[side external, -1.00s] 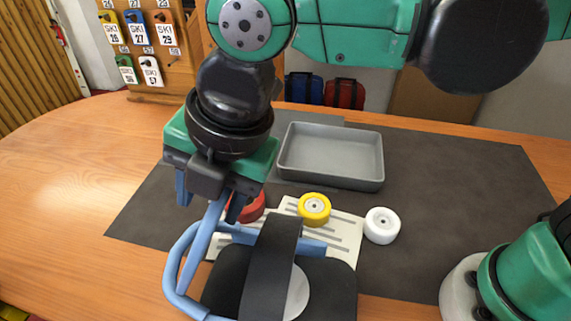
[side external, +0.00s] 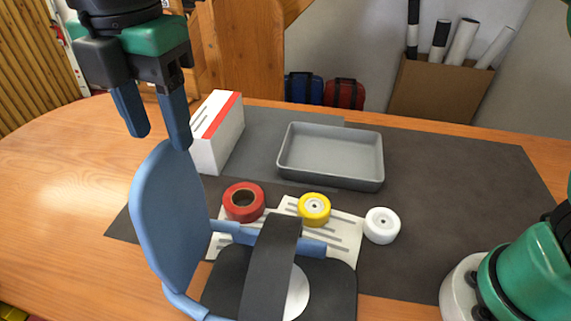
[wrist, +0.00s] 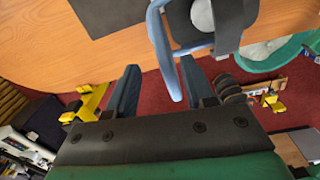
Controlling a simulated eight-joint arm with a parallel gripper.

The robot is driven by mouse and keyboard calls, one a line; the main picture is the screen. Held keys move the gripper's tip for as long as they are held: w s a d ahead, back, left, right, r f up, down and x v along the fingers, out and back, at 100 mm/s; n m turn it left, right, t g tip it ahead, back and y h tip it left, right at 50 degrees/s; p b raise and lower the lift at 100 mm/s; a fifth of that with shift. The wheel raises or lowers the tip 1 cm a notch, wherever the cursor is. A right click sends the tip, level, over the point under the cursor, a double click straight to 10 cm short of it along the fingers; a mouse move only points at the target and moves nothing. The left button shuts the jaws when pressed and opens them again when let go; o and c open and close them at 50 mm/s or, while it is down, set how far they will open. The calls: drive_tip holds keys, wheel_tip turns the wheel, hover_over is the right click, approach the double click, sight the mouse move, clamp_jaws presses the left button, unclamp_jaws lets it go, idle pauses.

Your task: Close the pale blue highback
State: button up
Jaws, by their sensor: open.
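The pale blue highback (side external: 172,222) stands up, a little tilted, at the left end of the black binding base (side external: 335,285) in the side view. Its broad face shows. A blue heel loop (side external: 235,232) joins it to the base, and a dark strap (side external: 270,265) arches over the base. My gripper (side external: 160,138) is open and empty at the highback's top edge; one fingertip overlaps that edge in the picture, and I cannot tell if they touch. In the wrist view the highback (wrist: 164,55) shows edge-on between the spread fingers of my gripper (wrist: 158,66), nearer the right one.
Red (side external: 243,201), yellow (side external: 314,209) and white (side external: 382,225) rolls lie behind the binding. A grey tray (side external: 290,160) and a white box with a red stripe (side external: 218,130) stand farther back. The wooden table (side external: 70,190) is clear on the left.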

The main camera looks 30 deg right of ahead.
drive_tip(key=w+d+f+m+t+y, duration=0.1)
drive_tip(key=d+f+m+t, duration=0.1)
drive_tip(key=d+m, duration=0.8)
drive_tip(key=d+f+m+t, duration=0.25)
drive_tip(key=d+m, duration=0.45)
drive_tip(key=d, duration=0.4)
drive_tip(key=s+d+f+m+t+h, duration=0.1)
drive_tip(key=s+d+f+m+t, duration=0.1)
drive_tip(key=d+f+m, duration=0.3)
drive_tip(key=s+d+m, duration=0.1)
drive_tip(key=d+m, duration=0.1)
drive_tip(key=m, duration=0.1)
drive_tip(key=shift+s+d+f, duration=0.3)
drive_tip(key=shift+s+f, duration=0.05)
drive_tip(key=shift+t, duration=0.25)
